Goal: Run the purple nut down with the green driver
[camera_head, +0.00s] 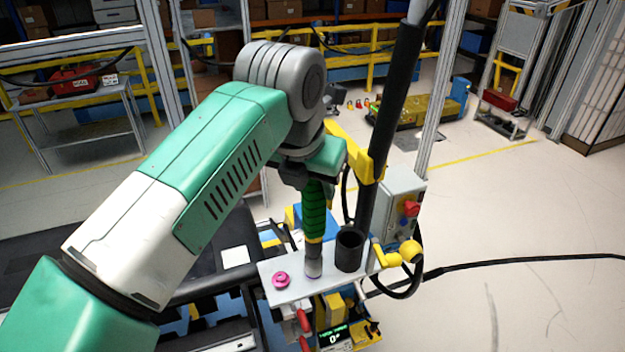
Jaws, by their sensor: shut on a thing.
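The green driver (314,215) stands upright, with a ribbed green handle, a yellow band and a grey lower end (313,262). My gripper (313,178) is above the plate and shut on the top of the driver; the fingers are mostly hidden by the wrist. The driver's lower end is at or just over the light grey plate (290,293); I cannot tell whether it touches. The purple nut (281,279), pinkish-purple with a round flange, is on the plate to the left of the driver's lower end, apart from it.
A black cylindrical holder (349,250) stands on the plate just right of the driver. A grey control box (403,200) with a red button and a yellow fitting (400,253) are further right. Red-handled tools (303,320) and a small green display (333,338) are below the plate.

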